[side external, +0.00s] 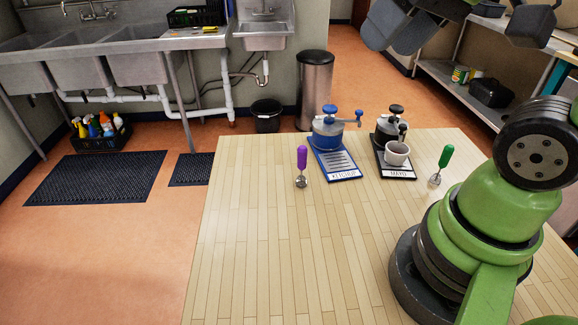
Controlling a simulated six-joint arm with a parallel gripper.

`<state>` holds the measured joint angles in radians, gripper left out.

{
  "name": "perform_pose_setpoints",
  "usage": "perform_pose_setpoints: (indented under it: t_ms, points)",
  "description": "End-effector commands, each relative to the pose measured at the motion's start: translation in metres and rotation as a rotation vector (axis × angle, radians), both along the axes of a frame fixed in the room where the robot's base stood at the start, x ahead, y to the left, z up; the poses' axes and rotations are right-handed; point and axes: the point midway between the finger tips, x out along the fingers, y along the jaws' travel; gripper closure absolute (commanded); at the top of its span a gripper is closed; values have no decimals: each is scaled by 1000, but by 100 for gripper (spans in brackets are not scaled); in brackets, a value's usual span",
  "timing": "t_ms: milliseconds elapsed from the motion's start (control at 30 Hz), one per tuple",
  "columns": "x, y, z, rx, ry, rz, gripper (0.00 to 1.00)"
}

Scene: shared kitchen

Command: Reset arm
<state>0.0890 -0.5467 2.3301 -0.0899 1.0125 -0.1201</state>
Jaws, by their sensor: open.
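My gripper (456,30) shows at the top right edge, partly cut off. Its dark grey fingers are spread wide apart, with nothing visible between them. It is high up, apart from the table items. On the wooden table (260,250) stands a blue-lidded dispenser (328,132) on a blue base labelled KETCHUP. To its right is a black-topped dispenser (387,128) on a dark base labelled MAYO. A white cup (397,153) with dark contents is at the MAYO base.
The table's front left is clear. Behind are steel sinks (140,60), a trash bin (315,85) and a shelf (450,85).

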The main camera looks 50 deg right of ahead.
Motion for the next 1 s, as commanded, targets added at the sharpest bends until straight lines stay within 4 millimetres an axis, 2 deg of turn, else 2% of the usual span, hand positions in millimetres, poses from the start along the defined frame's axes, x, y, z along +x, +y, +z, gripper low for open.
perform_pose_setpoints:
  t_ms: [100, 233, 1000]
  points:
    - [-18, 13, -4, 54, -75, -4, 54]
    - [-26, 19, -8, 87, -113, -11, 54]
    - [-27, 20, -8, 93, -117, -14, 54]
